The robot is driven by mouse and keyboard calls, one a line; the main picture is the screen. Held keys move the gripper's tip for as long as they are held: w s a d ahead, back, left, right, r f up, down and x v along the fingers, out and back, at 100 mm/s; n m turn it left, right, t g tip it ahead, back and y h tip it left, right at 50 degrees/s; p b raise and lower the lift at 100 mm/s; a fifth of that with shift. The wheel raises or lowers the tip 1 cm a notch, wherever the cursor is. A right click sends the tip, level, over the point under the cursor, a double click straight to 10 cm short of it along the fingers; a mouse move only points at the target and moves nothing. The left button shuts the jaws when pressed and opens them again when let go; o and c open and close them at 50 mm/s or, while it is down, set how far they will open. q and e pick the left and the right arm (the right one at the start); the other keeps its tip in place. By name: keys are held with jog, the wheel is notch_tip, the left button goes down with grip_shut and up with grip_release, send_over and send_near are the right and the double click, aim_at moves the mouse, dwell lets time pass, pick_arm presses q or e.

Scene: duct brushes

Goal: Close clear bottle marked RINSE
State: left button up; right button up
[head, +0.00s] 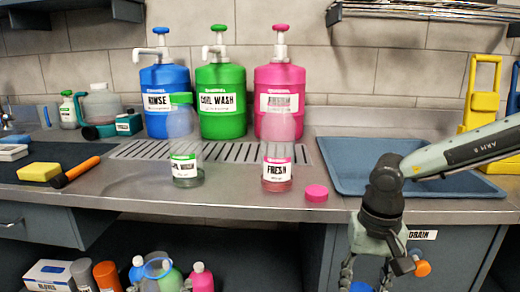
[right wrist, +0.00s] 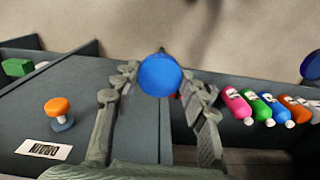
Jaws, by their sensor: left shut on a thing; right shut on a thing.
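My right gripper (head: 362,283), on the arm coming in from the right, hangs low in front of the counter. It is shut on a round blue cap (right wrist: 160,73), held between its fingertips in the right wrist view. I make out no clear bottle marked RINSE. A blue ring (head: 157,268) shows low at left in the head view, in front of the shelf bottles; what it belongs to is unclear. The large blue RINSE jug (head: 166,103) with a pump stands at the back of the counter.
A clear COIL WASH bottle (head: 187,172) and a clear FRESH bottle (head: 278,170) stand on the counter, a pink cap (head: 316,193) beside the latter. A blue basin (head: 340,150) lies right. An orange knob (right wrist: 57,106) is close to my right gripper.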

jog(key=shift+w+a+f+n, duration=0.35)
jog(key=shift+f+n, duration=0.25)
jog(key=shift+n, duration=0.2)
jog(key=d+r+m, duration=0.2)
jog(key=d+r, duration=0.1)
jog(key=d, duration=0.8)
jog(key=d+r+m, duration=0.2)
jog(key=d+r, duration=0.2)
jog(key=d, duration=0.6)
jog(key=s+d+f+m, duration=0.3)
jog(key=s+d+f, duration=0.2)
jog(key=s+d, duration=0.2)
jog(key=shift+d, duration=0.15)
jog(key=shift+f, duration=0.2)
